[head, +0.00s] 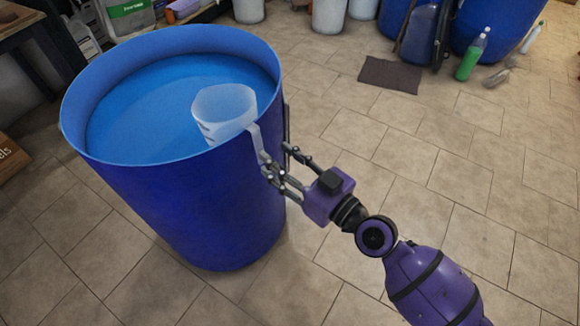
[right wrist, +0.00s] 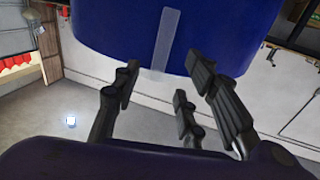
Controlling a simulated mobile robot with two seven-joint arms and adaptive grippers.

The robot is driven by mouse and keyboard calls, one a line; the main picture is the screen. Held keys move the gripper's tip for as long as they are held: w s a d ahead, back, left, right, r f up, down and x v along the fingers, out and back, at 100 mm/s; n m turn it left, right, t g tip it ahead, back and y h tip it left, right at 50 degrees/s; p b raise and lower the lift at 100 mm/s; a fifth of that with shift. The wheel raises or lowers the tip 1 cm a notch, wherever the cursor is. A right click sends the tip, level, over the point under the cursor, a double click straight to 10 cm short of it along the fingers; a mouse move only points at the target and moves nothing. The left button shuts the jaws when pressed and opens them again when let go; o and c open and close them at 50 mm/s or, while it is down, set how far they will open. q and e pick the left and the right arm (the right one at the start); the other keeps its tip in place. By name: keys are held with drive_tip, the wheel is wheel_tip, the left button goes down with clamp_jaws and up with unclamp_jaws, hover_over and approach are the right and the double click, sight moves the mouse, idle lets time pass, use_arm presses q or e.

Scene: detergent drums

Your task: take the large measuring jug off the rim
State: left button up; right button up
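The large measuring jug (head: 224,108) is whitish and translucent. It hangs inside the blue drum (head: 190,190) at its near right rim, tilted, its mouth above the blue liquid (head: 150,115). Its strip-like handle (head: 254,138) comes over the rim and down the outer wall; in the right wrist view the handle (right wrist: 166,40) hangs against the drum (right wrist: 105,25). My right gripper (head: 277,155) is open at the drum's outer side. In the right wrist view its fingers (right wrist: 163,76) stand either side of the handle's lower end, with visible gaps. My left gripper is not in view.
Tiled floor to the right is mostly clear, with a dark mat (head: 390,75) and a green bottle (head: 471,55) farther back. More blue drums (head: 490,25) and white buckets (head: 331,14) stand at the back. A cardboard box (head: 10,158) is at the left edge.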

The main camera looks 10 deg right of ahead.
sight(259, 143)
drive_tip(key=shift+p+x, duration=0.55)
drive_tip(key=shift+x, duration=2.15)
drive_tip(key=shift+f, duration=0.1)
clamp_jaws()
